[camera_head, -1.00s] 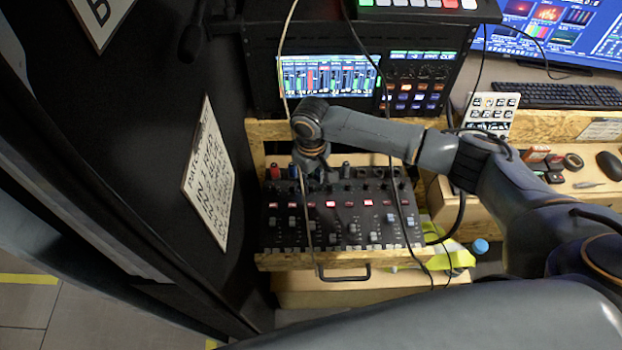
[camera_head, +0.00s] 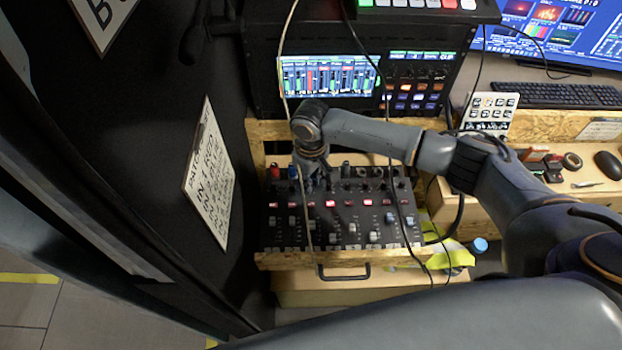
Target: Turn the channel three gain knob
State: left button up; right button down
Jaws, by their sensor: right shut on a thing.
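The black mixer (camera_head: 342,215) lies in a wooden drawer, with rows of knobs, lit red buttons and faders. My right gripper (camera_head: 313,182) points down over the upper left part of the mixer, at its row of knobs. It is shut on a knob there, which its fingers and wrist hide; I cannot read which channel it belongs to. My left gripper is out of view.
Thin cables hang in front of the mixer, one (camera_head: 305,215) close beside the gripper. A rack unit with a level screen (camera_head: 328,77) stands behind. A clipboard (camera_head: 210,180) is on the dark wall at left. A keyboard (camera_head: 560,95) and mouse (camera_head: 609,166) are at right.

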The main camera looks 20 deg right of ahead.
jog(key=n+p, duration=0.2)
jog(key=n, duration=0.1)
jog(key=shift+r+n, duration=0.15)
jog(key=shift+n, duration=0.15)
jog(key=n+p, duration=0.1)
jog(key=n, duration=0.3)
jog(key=shift+n+p, duration=0.3)
jog(key=shift+p, duration=0.1)
jog(key=n, duration=0.5)
jog(key=shift+p, duration=0.35)
jog(key=n, duration=0.5)
jog(key=shift+n, duration=0.3)
jog(key=c, duration=1.3)
grip_release()
notch_tip(320, 180, up, 12)
jog(key=shift+f, duration=0.1)
